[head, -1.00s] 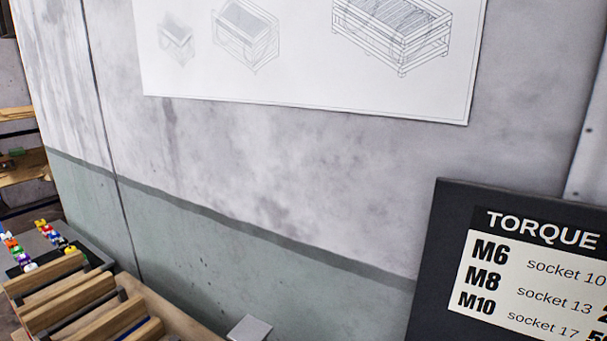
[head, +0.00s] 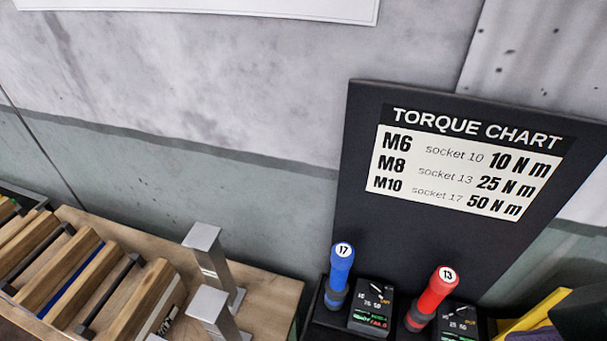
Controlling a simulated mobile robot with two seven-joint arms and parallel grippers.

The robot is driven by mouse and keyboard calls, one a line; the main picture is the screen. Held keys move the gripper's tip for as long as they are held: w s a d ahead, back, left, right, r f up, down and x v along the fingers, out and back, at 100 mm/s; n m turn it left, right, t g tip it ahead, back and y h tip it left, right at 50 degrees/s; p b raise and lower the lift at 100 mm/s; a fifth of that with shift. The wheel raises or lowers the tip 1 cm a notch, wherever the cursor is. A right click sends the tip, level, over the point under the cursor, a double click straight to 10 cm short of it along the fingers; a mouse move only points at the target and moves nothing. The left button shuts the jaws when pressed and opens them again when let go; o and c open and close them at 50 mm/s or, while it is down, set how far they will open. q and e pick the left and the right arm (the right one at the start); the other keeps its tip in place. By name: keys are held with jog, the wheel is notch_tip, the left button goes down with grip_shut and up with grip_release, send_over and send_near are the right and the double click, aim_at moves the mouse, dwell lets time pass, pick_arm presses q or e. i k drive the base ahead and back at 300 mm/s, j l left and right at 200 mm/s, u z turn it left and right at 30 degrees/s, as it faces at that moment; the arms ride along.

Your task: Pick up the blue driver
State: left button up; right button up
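The blue driver (head: 341,268) stands upright at the bottom centre of the head view, with a white cap marked 17. Its lower end sits in a dark holder, beside a small black control box (head: 372,305) with a dial and a lit display. A red driver (head: 437,294) marked 13 stands to its right, with a similar box (head: 456,322). Neither of my grippers can be made out in the head view.
A black board with a torque chart (head: 458,160) rises behind the drivers. To the left, a wooden bench (head: 265,300) carries grey metal posts (head: 206,255) and wooden slats (head: 60,275). A yellow and black object (head: 535,312) is at the lower right.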

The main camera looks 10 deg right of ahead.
aim_at(343, 253)
jog(key=z, duration=2.35)
jog(key=i+l+u, duration=0.15)
jog(key=l+u, duration=0.15)
jog(key=l, duration=0.2)
jog(key=i, duration=0.65)
jog(key=k, duration=0.7)
jog(key=u, duration=1.65)
